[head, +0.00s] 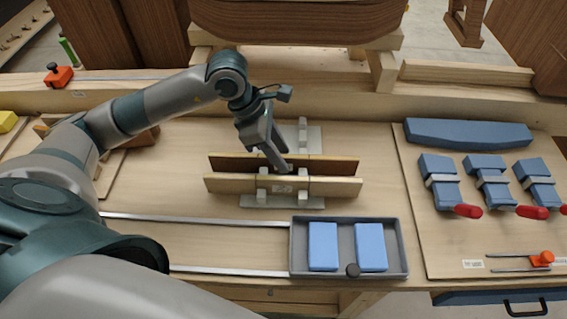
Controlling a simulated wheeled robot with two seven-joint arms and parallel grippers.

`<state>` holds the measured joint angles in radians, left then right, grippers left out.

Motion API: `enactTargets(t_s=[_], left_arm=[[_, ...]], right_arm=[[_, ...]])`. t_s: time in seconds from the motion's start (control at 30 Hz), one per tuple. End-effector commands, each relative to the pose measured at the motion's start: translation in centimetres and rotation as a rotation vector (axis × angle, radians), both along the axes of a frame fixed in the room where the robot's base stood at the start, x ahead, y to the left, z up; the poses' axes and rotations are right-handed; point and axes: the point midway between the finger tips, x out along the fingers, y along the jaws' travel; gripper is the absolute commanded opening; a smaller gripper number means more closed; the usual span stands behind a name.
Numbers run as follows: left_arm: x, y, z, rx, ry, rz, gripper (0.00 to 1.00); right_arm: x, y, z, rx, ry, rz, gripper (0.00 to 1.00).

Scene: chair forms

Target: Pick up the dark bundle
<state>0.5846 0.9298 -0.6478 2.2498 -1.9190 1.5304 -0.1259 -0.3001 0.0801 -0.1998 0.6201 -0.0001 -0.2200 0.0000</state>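The dark bundle (334,166) is a long dark brown strip with a pale top edge, lying left to right in a grey holder on the bench. A similar pale bundle (336,187) lies parallel to it on the near side. My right gripper is out of view.
A grey tray (397,268) with two blue blocks sits at the front on metal rails (205,221). A board (417,215) at right carries a blue bar (468,133) and several blue clamps with red handles. A wooden rail and curved brown panel (300,18) stand behind.

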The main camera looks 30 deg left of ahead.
Motion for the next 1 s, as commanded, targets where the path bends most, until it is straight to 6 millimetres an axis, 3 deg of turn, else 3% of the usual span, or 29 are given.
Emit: enactTargets(t_s=[0.23,0.4,1.0], left_arm=[[0.0,0.0,0.0,0.000,0.000,0.000,0.34],[0.0,0.0,0.0,0.000,0.000,0.000,0.00],[0.0,0.0,0.6,0.000,0.000,0.000,0.00]], right_arm=[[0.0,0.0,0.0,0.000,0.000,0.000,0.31],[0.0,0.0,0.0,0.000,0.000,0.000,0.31],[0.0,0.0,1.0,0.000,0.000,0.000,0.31]])
